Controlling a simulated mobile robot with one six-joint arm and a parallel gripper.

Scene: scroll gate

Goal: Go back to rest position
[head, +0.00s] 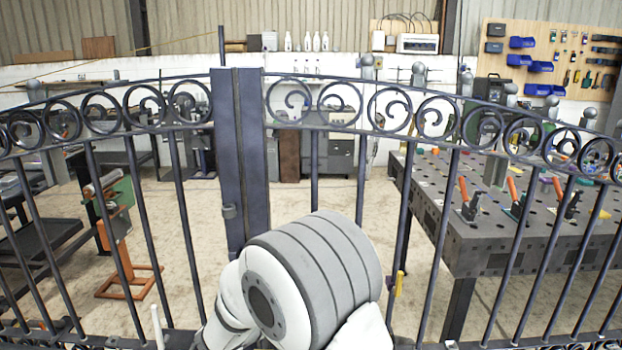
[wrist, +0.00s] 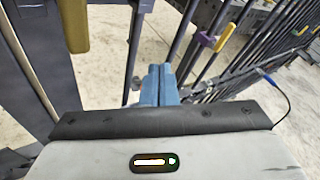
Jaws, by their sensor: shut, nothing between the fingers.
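My gripper (wrist: 160,84) shows in the wrist view as two blue fingers pressed together, shut and empty. It points toward the dark bars of the gate and the pale floor beyond. In the head view my white and grey arm fills the lower middle and hides the gripper. The scroll gate (head: 243,160) spans the head view, with curled scrollwork along the top and a wide dark post in the middle. The two halves look closed together at that post. A small latch-like part (head: 229,211) sits on the post's left side.
Behind the gate, a dark perforated table (head: 470,245) with orange-handled clamps stands at right. An orange stand (head: 128,275) is at left. A yellow handle-like part (head: 399,284) hangs on a bar right of my arm. The floor beyond the gate's middle is clear.

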